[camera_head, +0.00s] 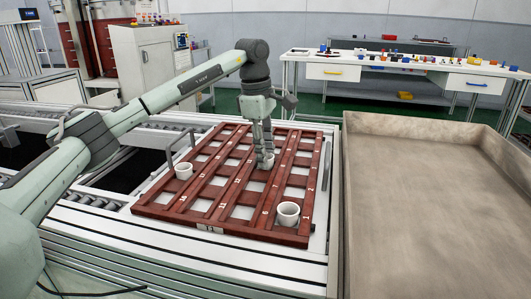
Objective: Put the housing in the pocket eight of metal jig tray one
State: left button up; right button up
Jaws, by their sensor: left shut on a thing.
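The jig tray (258,231) is a reddish-brown grid with numbered bars and square pockets, lying on the conveyor frame. My left gripper (265,162) points down over the tray's right-middle part and is shut on a housing, which is largely hidden by the fingers. I cannot tell whether that housing touches the pocket floor, or which pocket number it is over. One white cup-shaped housing (288,214) stands upright in a front right pocket. My right gripper is out of view.
A large empty beige bin (430,210) stands right of the conveyor, its wall close to the tray. A thin grey bar (327,166) lies along the tray's right side. Roller tracks (120,130) run at the left. A workbench (400,72) with small coloured parts is behind.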

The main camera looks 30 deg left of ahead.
pick_arm(q)
jog(key=shift+f, duration=0.15)
jog(key=o, duration=0.8)
